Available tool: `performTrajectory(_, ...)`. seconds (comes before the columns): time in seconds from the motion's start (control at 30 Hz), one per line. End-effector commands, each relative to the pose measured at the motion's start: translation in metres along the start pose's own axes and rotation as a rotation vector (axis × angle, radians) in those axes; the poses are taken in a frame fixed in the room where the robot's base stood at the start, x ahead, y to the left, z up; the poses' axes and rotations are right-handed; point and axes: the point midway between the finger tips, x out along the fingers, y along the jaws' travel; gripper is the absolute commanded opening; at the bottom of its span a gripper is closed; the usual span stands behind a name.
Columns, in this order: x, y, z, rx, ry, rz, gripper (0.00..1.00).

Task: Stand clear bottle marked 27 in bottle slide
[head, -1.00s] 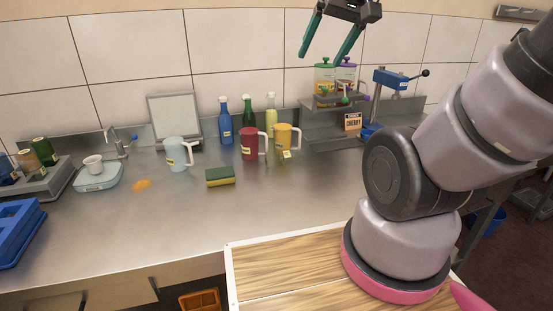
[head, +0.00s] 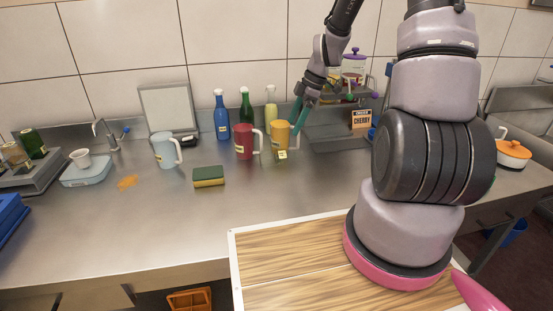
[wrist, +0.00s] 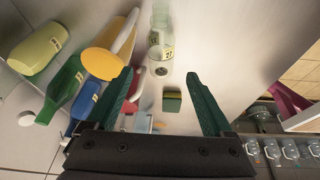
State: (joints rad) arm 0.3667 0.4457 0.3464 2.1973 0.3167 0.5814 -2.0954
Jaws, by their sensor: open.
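The clear bottle marked 27 (wrist: 162,38) shows at the top middle of the wrist view, ahead of the gap between my fingertips. In the head view only its small yellow label (head: 282,155) stands out, in front of the yellow mug (head: 281,135). My gripper (wrist: 163,80) is open and empty. In the head view its teal fingers (head: 302,112) point down just right of the yellow mug. A grey rack (head: 40,177) holding bottles stands at the far left; I cannot tell whether it is the bottle slide.
A red mug (head: 244,142), a pale blue mug (head: 164,150) and a sponge (head: 208,176) stand left of the bottle. Blue, green and yellow bottles line the wall behind. A grey dispenser stand (head: 335,138) is at right. The front counter is mostly clear.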

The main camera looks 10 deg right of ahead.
Motion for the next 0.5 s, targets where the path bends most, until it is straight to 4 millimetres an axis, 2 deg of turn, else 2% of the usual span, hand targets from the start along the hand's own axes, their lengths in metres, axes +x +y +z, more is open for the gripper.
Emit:
performTrajectory(0.03, 0.01, 0.001, 0.003, -0.029, 0.012, -0.012, 0.86)
performTrajectory(0.2, 0.027, 0.003, 0.006, -0.098, 0.032, -0.024, 0.86)
performTrajectory(0.5, 0.072, 0.001, 0.004, -0.106, 0.034, -0.026, 0.86)
